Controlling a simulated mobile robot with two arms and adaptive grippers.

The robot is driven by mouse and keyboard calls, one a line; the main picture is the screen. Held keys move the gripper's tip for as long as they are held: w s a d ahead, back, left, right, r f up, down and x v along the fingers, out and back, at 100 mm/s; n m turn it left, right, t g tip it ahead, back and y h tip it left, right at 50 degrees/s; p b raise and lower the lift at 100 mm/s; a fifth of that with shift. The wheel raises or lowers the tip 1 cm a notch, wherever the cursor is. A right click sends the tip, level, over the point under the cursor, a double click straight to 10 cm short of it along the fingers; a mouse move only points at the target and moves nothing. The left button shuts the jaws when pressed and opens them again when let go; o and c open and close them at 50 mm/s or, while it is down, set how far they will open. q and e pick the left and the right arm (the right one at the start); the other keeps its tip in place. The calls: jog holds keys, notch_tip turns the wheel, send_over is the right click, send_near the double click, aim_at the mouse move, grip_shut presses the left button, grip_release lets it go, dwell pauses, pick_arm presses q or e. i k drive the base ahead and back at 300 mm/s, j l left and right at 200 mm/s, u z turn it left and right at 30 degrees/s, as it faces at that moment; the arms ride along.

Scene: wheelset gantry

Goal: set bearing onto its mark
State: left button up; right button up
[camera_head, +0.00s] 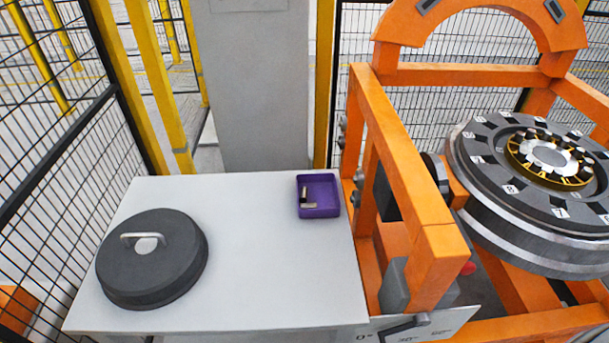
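A round bearing (549,157), with a gold-coloured ring, dark rollers and a silver centre, sits in the middle of a dark grey disc (478,160) at the right. The disc's top face carries a ring of dark squares and small white labels, too small to read surely. I cannot tell which label is the bearing's mark, or how the bearing is turned against it. The disc lies slightly tilted on a thick metal wheel (500,232) in the orange gantry. Neither of my grippers is in view.
A white table (270,270) holds a dark round cover (165,275) with a handle and a purple tray (318,181) with small metal pieces. The orange frame (410,205) stands between table and wheel. A dial plate (440,321) reads 0° and 30°. Black mesh fencing encloses the left.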

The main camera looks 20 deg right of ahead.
aim_at(565, 170)
jog(key=z, duration=2.05)
jog(key=i+l+u, duration=0.1)
jog(key=i+l, duration=0.15)
jog(key=l, duration=0.1)
